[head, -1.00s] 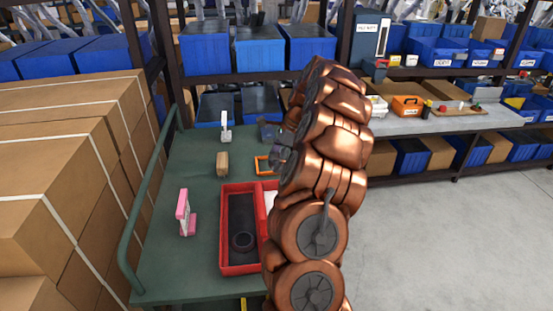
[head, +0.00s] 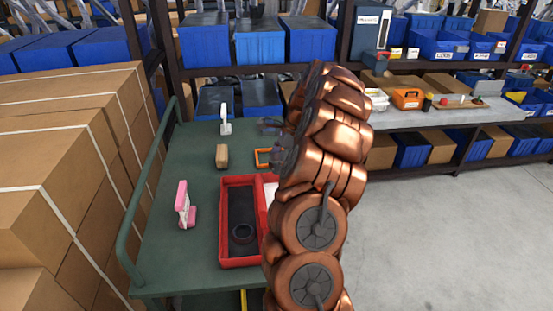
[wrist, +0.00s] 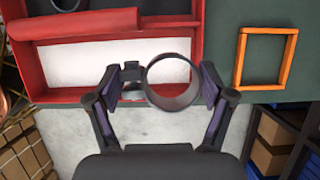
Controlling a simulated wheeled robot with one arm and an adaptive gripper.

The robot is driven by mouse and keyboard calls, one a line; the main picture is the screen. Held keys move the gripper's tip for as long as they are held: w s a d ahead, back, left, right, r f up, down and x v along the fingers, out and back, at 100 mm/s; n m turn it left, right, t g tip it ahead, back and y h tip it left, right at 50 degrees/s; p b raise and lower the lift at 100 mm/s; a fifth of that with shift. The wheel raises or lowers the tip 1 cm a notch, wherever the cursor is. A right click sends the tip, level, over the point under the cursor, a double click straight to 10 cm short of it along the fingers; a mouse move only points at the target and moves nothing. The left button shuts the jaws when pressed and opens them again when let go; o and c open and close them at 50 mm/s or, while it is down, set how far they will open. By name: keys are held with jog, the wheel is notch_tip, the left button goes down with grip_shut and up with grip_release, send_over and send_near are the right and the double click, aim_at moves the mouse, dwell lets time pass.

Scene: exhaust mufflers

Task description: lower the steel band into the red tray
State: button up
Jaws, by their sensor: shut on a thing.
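My gripper (wrist: 163,84) is shut on the steel band (wrist: 171,102), a round open grey ring with a small clamp tab on its left side, gripped between the two finger pads. In the wrist view the band overlaps the near wall of the red tray (wrist: 70,98); its height above the tray cannot be told. The red tray (head: 224,225) stands on the green cart in the head view. It has a dark-floored left compartment with a dark ring (head: 242,233) inside and a pale-floored right one, partly hidden by my arm. The held band is not clear in the head view.
On the green cart (head: 175,262) are an orange frame (head: 259,157), a tan block (head: 222,156), a white-handled item (head: 225,120) and a pink item (head: 183,203). Stacked cartons (head: 65,165) line the left; shelves stand behind. Floor at right is clear.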

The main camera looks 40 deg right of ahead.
jog(key=shift+f+b, duration=0.85)
jog(key=shift+f, duration=2.65)
jog(key=shift+f+b, duration=0.4)
jog(key=shift+f, duration=1.4)
jog(key=o, duration=1.1)
jog(key=v, duration=1.2)
